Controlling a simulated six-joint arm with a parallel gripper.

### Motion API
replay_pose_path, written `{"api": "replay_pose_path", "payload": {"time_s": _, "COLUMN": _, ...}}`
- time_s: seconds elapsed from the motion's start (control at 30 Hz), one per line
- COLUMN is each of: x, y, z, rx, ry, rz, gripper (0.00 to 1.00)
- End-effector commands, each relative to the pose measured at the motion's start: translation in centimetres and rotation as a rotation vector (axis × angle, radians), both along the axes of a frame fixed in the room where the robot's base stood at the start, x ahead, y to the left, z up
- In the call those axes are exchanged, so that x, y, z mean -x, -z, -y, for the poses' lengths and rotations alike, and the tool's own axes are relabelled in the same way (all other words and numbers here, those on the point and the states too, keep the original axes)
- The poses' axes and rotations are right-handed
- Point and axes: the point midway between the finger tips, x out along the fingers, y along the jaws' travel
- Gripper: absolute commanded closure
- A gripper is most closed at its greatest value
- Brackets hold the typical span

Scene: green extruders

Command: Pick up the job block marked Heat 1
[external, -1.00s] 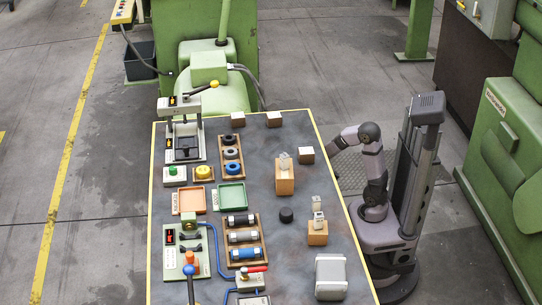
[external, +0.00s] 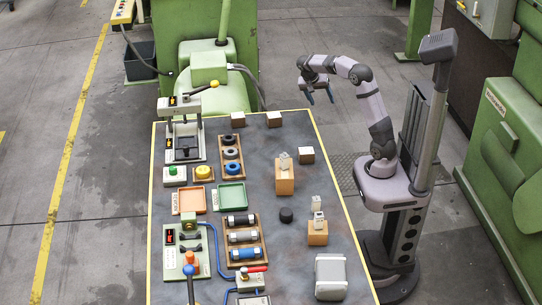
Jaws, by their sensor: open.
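Three small brown blocks with pale tops stand on the dark table (external: 262,215). Two are at its far edge, a left one (external: 238,119) and a right one (external: 274,119). The third block (external: 306,155) is near the right edge. No marking is legible, so I cannot tell which one is Heat 1.
Two wooden stands hold small pale pieces, one midway (external: 284,184) and one nearer (external: 317,238). A black knob (external: 286,215) and a grey box (external: 331,277) are on the right side. Trays, racks and a press (external: 184,140) fill the left side. Green machines surround the table.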

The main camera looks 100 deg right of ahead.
Motion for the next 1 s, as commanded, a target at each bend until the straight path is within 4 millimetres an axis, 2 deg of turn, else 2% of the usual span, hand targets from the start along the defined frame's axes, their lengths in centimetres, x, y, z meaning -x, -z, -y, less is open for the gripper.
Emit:
{"api": "replay_pose_path", "payload": {"time_s": 0.03, "x": -0.6, "y": -3.6, "z": 0.4, "rx": 0.06, "ry": 0.087, "rz": 0.01, "gripper": 0.34}}
{"api": "replay_pose_path", "payload": {"time_s": 0.1, "x": -1.1, "y": -6.7, "z": 0.8, "rx": 0.145, "ry": 0.218, "rz": 0.026, "gripper": 0.34}}
{"api": "replay_pose_path", "payload": {"time_s": 0.2, "x": -1.8, "y": -10.6, "z": 1.1, "rx": 0.257, "ry": 0.384, "rz": 0.054, "gripper": 0.34}}
{"api": "replay_pose_path", "payload": {"time_s": 0.33, "x": -3.0, "y": -14.9, "z": 1.1, "rx": 0.398, "ry": 0.56, "rz": 0.095, "gripper": 0.34}}
{"api": "replay_pose_path", "payload": {"time_s": 0.43, "x": -5.3, "y": -17.6, "z": 0.6, "rx": 0.512, "ry": 0.646, "rz": 0.129, "gripper": 0.34}}
{"api": "replay_pose_path", "payload": {"time_s": 0.47, "x": -6.6, "y": -17.9, "z": 0.2, "rx": 0.55, "ry": 0.648, "rz": 0.137, "gripper": 0.34}}
{"api": "replay_pose_path", "payload": {"time_s": 0.63, "x": -14.4, "y": -17.1, "z": -2.6, "rx": 0.689, "ry": 0.505, "rz": 0.177, "gripper": 0.34}}
{"api": "replay_pose_path", "payload": {"time_s": 0.77, "x": -21.5, "y": -16.7, "z": -6.5, "rx": 0.799, "ry": 0.341, "rz": 0.241, "gripper": 0.34}}
{"api": "replay_pose_path", "payload": {"time_s": 0.8, "x": -23.7, "y": -16.6, "z": -8.1, "rx": 0.832, "ry": 0.288, "rz": 0.268, "gripper": 0.34}}
{"api": "replay_pose_path", "payload": {"time_s": 0.87, "x": -27.0, "y": -16.5, "z": -10.7, "rx": 0.88, "ry": 0.208, "rz": 0.316, "gripper": 0.34}}
{"api": "replay_pose_path", "payload": {"time_s": 0.97, "x": -31.9, "y": -16.5, "z": -15.7, "rx": 0.939, "ry": 0.069, "rz": 0.391, "gripper": 0.34}}
{"api": "replay_pose_path", "payload": {"time_s": 1.0, "x": -33.7, "y": -16.7, "z": -18.0, "rx": 0.946, "ry": -0.002, "rz": 0.4, "gripper": 0.34}}
